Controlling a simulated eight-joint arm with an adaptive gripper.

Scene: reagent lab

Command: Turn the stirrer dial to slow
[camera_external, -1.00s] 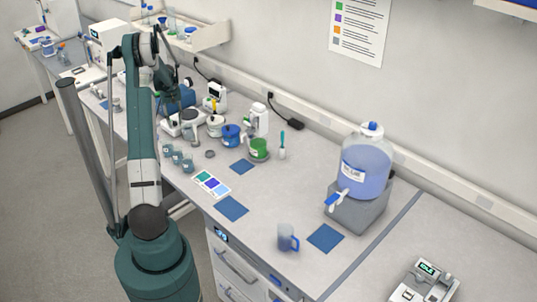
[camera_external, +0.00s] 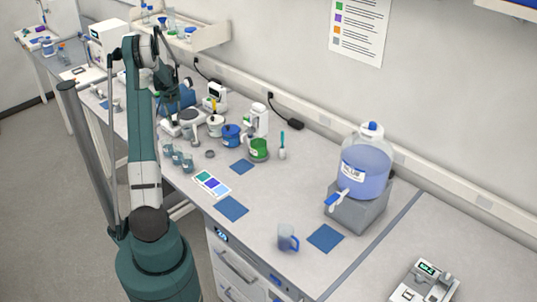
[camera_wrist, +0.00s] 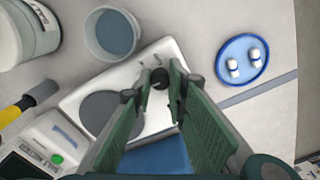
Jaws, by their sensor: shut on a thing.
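The stirrer (camera_wrist: 157,60) is a white unit with a round grey plate (camera_wrist: 112,115), seen in the wrist view. Its small black dial (camera_wrist: 159,79) is near the middle of that view. My gripper (camera_wrist: 162,78) has its green fingers on both sides of the dial and is shut on it. The fingers cover part of the dial and of the stirrer's body, and I cannot read a dial setting. In the external view the stirrer (camera_external: 172,126) is partly behind my arm, and the dial cannot be made out.
In the wrist view, a beaker (camera_wrist: 113,36) stands beside the stirrer, and a blue dish (camera_wrist: 242,60) holds two white stir bars. A display device (camera_wrist: 45,150) is at lower left. In the external view, several jars, including a green one (camera_external: 259,150), stand to the right.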

